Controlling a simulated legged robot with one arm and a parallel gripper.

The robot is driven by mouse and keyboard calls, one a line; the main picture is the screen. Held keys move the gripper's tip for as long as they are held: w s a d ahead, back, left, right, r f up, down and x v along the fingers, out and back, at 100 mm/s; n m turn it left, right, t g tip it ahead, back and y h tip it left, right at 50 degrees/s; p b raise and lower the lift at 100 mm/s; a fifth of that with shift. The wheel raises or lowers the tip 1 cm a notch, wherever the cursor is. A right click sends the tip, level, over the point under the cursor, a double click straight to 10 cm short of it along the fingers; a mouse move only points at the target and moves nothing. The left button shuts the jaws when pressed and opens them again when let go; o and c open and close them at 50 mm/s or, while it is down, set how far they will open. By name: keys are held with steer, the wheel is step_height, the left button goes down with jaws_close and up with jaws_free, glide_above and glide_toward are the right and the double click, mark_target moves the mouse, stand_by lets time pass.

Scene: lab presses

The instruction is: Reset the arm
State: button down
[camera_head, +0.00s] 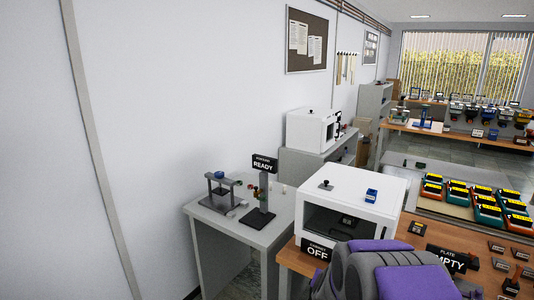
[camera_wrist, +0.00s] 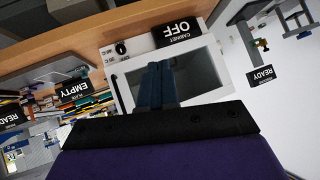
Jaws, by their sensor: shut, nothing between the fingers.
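My arm (camera_head: 362,272), grey and purple, is folded low at the bottom of the head view, in front of the white cabinet (camera_head: 355,187). The fingertips cannot be made out there. In the wrist view my gripper (camera_wrist: 155,72) shows as two dark blue fingers side by side, shut with nothing between them. They overlap the dark window of the white cabinet (camera_wrist: 122,88) in that upside-down view. I cannot tell how far the fingers are from the cabinet.
A grey table (camera_head: 199,211) at the left holds a small press (camera_head: 222,193) and a READY sign (camera_head: 264,165). OFF (camera_head: 317,250) and EMPTY (camera_head: 447,259) signs stand on the wooden bench (camera_head: 291,259). Another white cabinet (camera_head: 311,130) stands behind. Several orange and teal devices (camera_head: 459,193) fill the right.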

steer(key=s+a+r+n+g+y, duration=0.2)
steer(key=s+a+r+g+y, duration=0.15)
steer(key=s+a, duration=0.4)
steer(key=s+d+r+n+g, duration=0.1)
steer(key=s+r+g, duration=0.1)
steer(key=s, duration=1)
steer(key=s+d+r+n+g+h, duration=0.1)
steer(key=s+g, duration=0.2)
steer(key=s, duration=0.9)
steer(key=s+d+r+n+g, duration=0.1)
steer(key=s+r+g, duration=0.1)
steer(key=s, duration=1.1)
steer(key=shift+r+n+g, duration=0.3)
steer(key=shift+n+g, duration=0.1)
steer(key=shift+g, duration=0.15)
